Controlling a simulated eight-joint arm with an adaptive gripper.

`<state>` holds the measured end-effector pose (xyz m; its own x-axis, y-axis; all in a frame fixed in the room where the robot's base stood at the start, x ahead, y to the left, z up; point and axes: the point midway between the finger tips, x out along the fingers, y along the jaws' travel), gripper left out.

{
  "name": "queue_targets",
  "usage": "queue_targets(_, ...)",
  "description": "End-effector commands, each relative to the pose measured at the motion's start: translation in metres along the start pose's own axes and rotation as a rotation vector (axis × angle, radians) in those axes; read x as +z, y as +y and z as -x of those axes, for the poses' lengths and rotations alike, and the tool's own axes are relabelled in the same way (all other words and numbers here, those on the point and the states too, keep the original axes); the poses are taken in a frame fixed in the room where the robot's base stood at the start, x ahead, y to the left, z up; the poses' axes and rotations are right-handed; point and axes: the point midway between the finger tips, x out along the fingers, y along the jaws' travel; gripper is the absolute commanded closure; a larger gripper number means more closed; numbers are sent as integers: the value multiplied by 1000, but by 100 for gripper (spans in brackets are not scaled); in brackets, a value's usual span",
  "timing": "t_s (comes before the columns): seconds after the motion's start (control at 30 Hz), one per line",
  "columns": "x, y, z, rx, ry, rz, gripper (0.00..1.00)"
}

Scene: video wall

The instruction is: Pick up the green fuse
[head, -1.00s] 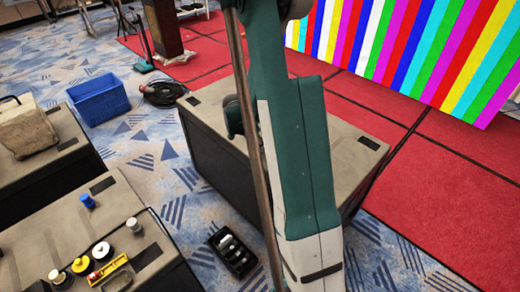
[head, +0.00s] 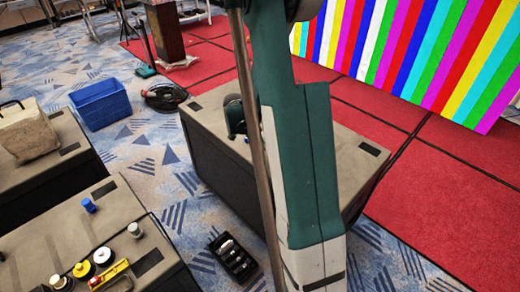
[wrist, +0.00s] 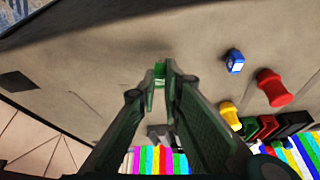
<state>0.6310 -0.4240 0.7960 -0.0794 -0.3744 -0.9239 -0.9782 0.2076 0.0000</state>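The green fuse (wrist: 160,71) shows in the wrist view as a small bright green piece between my fingertips. My gripper (wrist: 160,78) has its two dark fingers close together, one on each side of the fuse, and looks shut on it. The fingers hide part of the fuse, and I cannot tell whether it touches the case top (wrist: 90,70) below. In the head view my arm covers the middle, and neither my gripper nor the green fuse can be made out.
In the wrist view a blue fuse (wrist: 235,61), a red fuse (wrist: 273,88) and a yellow one (wrist: 230,114) stand to the right. The head view shows a blue crate (head: 100,103), a black tray (head: 233,259) on the floor and the striped video wall (head: 410,50).

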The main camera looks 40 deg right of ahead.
Motion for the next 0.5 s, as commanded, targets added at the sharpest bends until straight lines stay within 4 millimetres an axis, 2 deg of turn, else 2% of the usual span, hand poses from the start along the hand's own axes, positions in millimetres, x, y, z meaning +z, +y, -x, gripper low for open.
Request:
queue_targets(0.3, -18, 0, 44, 0, 0, 0, 96)
queue_targets(0.5, -25, 0, 60, 0, 0, 0, 96)
